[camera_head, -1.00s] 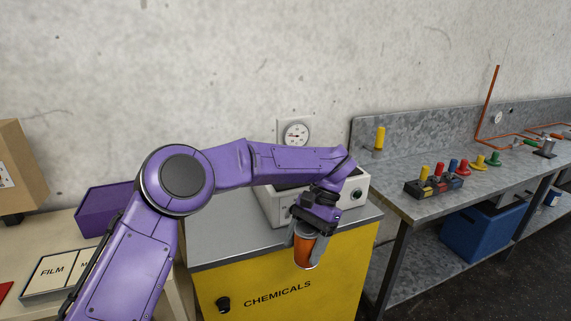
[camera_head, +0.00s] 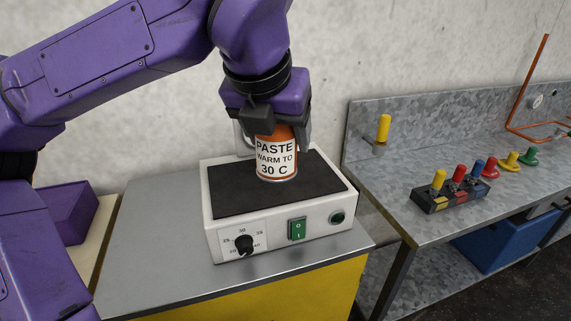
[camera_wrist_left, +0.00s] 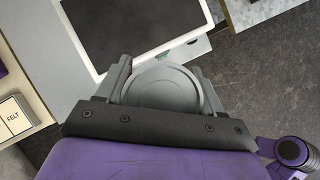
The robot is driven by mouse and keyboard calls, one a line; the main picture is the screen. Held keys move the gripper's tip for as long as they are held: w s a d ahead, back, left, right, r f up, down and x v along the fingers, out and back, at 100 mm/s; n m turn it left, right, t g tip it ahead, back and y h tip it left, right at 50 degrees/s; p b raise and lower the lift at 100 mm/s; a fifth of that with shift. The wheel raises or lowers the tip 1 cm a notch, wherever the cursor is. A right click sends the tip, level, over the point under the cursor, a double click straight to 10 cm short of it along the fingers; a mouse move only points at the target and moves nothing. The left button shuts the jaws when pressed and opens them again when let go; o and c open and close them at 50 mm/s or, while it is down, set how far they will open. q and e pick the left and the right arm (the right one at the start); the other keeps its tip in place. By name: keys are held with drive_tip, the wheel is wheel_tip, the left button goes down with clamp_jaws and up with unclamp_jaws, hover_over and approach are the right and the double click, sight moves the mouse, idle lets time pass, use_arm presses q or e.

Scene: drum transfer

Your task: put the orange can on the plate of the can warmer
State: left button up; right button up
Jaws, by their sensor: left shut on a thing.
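The orange can (camera_head: 277,158) has a white label reading "PASTE WARM TO 30 C". My left gripper (camera_head: 275,135) is shut on its upper part and holds it upright over the can warmer. The can warmer (camera_head: 270,232) is a white box with a dark flat plate (camera_head: 235,195) on top. The can's base shows against the right part of the plate; I cannot tell whether it touches. In the left wrist view the can's grey round top (camera_wrist_left: 168,85) sits between the fingers, with the plate (camera_wrist_left: 125,25) beyond. My right gripper is out of view.
The warmer stands on a grey cabinet top (camera_head: 150,250) with free room at its left. A metal bench (camera_head: 400,180) at the right carries a block with coloured knobs (camera_head: 450,198). A purple box (camera_head: 65,210) is at the left.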

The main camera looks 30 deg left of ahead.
use_arm(q)
drive_tip(key=w+a+f+p, duration=0.1)
drive_tip(key=w+a+f, duration=0.1)
drive_tip(key=w+f, duration=0.1)
drive_tip(key=w+a+f+p, duration=0.2)
drive_tip(key=w+f, duration=0.1)
drive_tip(key=f, duration=0.2)
drive_tip(key=w+a+f+p, duration=0.2)
drive_tip(key=w+a+f, duration=0.1)
drive_tip(key=w+f, duration=0.1)
drive_tip(key=shift+w+f, duration=0.1)
drive_tip(key=shift+f, duration=0.2)
drive_tip(key=o, duration=1.3)
